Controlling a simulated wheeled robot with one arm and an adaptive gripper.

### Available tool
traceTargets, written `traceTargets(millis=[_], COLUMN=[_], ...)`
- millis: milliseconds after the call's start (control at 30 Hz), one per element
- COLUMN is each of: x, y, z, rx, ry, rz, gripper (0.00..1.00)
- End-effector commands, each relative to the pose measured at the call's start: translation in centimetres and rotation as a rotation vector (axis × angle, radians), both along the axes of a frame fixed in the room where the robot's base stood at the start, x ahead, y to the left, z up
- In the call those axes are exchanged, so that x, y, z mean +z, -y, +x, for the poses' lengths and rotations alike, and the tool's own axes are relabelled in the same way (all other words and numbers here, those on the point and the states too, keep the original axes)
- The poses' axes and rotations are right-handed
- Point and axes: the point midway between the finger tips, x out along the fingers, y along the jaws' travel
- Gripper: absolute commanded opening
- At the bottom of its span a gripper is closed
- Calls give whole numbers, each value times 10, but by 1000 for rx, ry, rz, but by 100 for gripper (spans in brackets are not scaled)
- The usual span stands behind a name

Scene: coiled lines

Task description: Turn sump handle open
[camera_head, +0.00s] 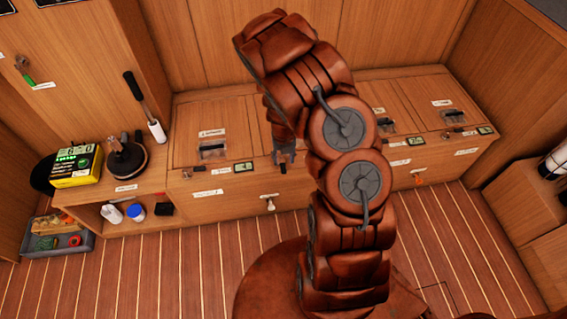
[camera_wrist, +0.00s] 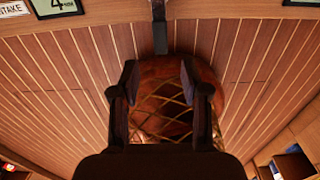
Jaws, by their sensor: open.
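My gripper (camera_head: 284,155) hangs from my arm in front of the left bench, near its front upper edge. In the wrist view its two dark fingers (camera_wrist: 160,82) are spread apart with nothing between them. A dark lever (camera_wrist: 160,38) hangs down from the bench edge, just beyond the fingertips and apart from them. A small dark handle also shows under my gripper in the head view (camera_head: 282,168). I cannot tell which handle is the sump handle; the labels in the head view are too small to read.
A label ending in "TAKE" (camera_wrist: 15,8) sits beside a display (camera_wrist: 57,6). A pale knob (camera_head: 268,203) and an orange fitting (camera_head: 418,180) are on the bench fronts. A yellow box (camera_head: 76,166) and a winch (camera_head: 127,160) stand left.

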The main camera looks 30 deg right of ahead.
Motion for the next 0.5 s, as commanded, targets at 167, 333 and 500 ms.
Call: traceTargets(millis=[167,333,500], x=[25,45,57], y=[0,1,0], z=[1,1,1], rx=[0,-1,-1], ry=[2,4,2], rz=[0,-3,1], gripper=[46,46,46])
